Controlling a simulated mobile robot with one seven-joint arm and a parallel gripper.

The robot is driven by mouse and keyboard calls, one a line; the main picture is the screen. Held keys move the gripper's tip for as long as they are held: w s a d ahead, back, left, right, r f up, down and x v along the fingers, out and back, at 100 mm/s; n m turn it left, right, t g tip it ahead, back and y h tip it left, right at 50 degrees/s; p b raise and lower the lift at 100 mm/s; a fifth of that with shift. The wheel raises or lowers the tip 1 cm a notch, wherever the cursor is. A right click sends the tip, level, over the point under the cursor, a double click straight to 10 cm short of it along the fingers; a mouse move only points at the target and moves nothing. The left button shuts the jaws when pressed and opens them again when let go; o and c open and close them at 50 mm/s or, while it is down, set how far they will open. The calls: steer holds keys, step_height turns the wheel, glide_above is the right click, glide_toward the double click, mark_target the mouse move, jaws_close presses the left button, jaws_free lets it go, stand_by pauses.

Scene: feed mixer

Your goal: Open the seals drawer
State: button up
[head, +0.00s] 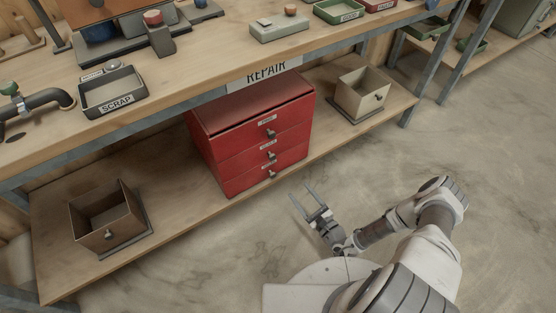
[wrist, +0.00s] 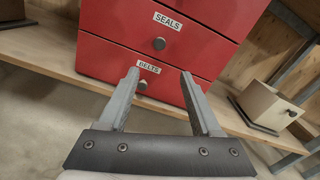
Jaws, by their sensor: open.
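The red drawer cabinet (head: 220,150) stands on the lower shelf of the workbench with three drawers, all shut. The seals drawer (wrist: 205,45) carries a SEALS label and a small round grey knob (wrist: 158,44). It sits directly above the lowest drawer, labelled BELTS (wrist: 149,67), so it is the middle one; its knob (head: 271,157) also shows in the head view. My gripper (head: 301,192) is open and empty, in front of and apart from the cabinet. In the wrist view its fingers (wrist: 159,74) point at the front, on either side of the BELTS knob in the picture.
An open brown bin (head: 88,222) stands left on the shelf and a cream bin (head: 347,99) right. The bench top (head: 180,92) with its REPAIR sign overhangs the cabinet. A metal leg (head: 418,95) stands at right. The concrete floor before the cabinet is clear.

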mark_target(274, 158)
steer(key=b+x, duration=0.4)
steer(key=x, duration=1.1)
steer(key=shift+w+a, duration=0.25)
steer(key=shift+a, duration=0.05)
steer(key=shift+w+a+b, duration=0.3)
steer(key=shift+w+a, duration=0.05)
steer(key=shift+w, duration=0.2)
jaws_close()
